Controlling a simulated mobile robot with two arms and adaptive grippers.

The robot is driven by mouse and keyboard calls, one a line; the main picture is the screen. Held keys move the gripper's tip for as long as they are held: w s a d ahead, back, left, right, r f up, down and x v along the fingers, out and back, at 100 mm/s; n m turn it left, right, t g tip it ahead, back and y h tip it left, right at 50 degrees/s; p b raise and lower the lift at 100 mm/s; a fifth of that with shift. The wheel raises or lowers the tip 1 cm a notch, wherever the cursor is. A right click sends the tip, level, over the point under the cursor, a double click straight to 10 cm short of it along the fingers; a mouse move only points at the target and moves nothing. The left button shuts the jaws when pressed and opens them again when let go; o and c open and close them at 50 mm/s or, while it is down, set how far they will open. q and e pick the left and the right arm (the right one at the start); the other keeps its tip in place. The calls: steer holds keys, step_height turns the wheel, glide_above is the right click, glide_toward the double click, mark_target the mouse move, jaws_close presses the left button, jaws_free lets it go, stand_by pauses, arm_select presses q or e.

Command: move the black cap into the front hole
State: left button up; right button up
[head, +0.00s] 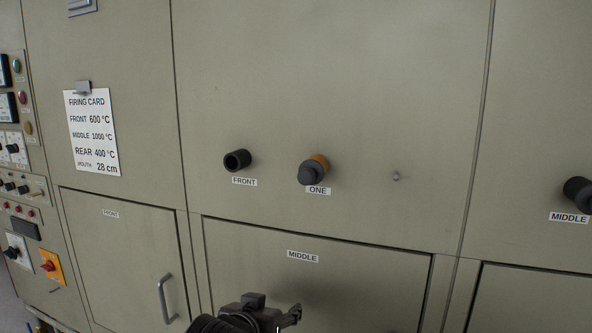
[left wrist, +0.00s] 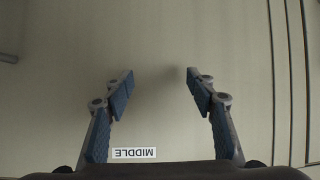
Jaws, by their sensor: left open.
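The front hole (head: 237,160) is a dark open tube sticking out of the green-grey furnace wall, above the FRONT label. To its right, above the ONE label, a black cap (head: 310,174) sits on an orange-brown ring (head: 321,161). My left gripper (head: 290,317) is low in the head view, in front of the MIDDLE door and below both fittings. In the left wrist view its two blue-padded fingers (left wrist: 158,88) are spread apart with nothing between them. That view shows bare panel and an upside-down MIDDLE label. My right gripper is not in view.
A firing card (head: 93,132) hangs at the left beside a control panel (head: 24,185) with knobs and a red button. A door handle (head: 166,298) sticks out at lower left. A small stud (head: 396,176) and a dark MIDDLE fitting (head: 577,192) stand to the right.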

arm_select(q)
step_height(320, 180, up, 16)
steer(key=s+d+f+t+h, duration=0.1)
steer(key=s+d+t, duration=0.1)
steer(key=m+t+h+p, duration=0.1)
steer(key=t+p, duration=0.1)
steer(key=t, duration=0.1)
glide_toward(311, 170)
steer(key=x, duration=0.5)
steer(key=shift+w+a+f, duration=0.15)
steer(key=shift+a+f, duration=0.1)
steer(key=shift+a, duration=0.15)
steer(key=shift+w+d+r, duration=0.1)
steer(key=shift+w, duration=0.1)
steer(key=p+x, duration=0.1)
steer(key=x, duration=0.5)
steer(key=shift+p, duration=0.4)
steer(key=shift+w+d, duration=0.2)
steer(key=shift+w, duration=0.35)
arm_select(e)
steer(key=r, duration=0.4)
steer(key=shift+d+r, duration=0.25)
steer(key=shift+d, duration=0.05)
